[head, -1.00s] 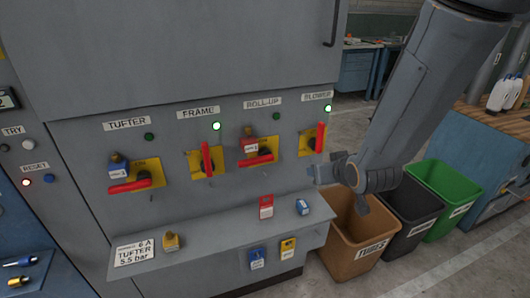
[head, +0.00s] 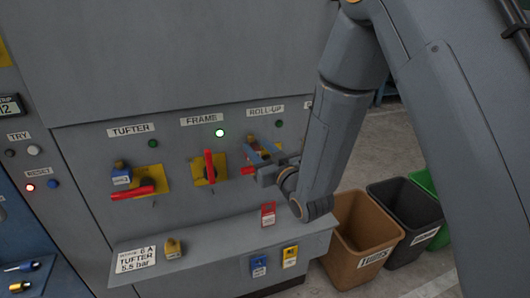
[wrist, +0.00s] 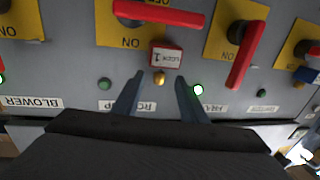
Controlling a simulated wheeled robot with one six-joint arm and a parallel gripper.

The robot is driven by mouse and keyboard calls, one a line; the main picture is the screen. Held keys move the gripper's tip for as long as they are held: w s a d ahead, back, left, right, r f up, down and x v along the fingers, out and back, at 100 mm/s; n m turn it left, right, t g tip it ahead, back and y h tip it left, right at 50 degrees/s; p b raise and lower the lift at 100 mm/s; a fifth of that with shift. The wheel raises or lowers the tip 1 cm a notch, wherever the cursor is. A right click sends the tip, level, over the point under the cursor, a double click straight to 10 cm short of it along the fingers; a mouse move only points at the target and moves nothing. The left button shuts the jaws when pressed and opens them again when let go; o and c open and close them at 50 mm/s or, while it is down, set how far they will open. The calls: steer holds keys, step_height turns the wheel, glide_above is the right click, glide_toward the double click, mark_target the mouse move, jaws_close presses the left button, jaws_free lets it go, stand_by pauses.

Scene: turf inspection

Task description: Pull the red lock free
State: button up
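The red lock (wrist: 166,55) with a white label sits at the ROLL-UP switch, beside its red handle (wrist: 158,14), in the wrist view. Its brass end (wrist: 159,79) points towards my gripper (wrist: 160,76). The two fingers are open, one on each side of the brass end, with gaps visible. In the head view my gripper (head: 262,152) is at the ROLL-UP switch and hides most of the lock there.
The FRAME handle (head: 209,166) stands upright close by; the TUFTER switch has a blue lock (head: 121,177). Bins (head: 362,235) stand at right.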

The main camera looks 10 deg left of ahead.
steer(key=shift+p+x, duration=0.3)
steer(key=shift+x, duration=1)
steer(key=shift+c, duration=0.4)
jaws_close()
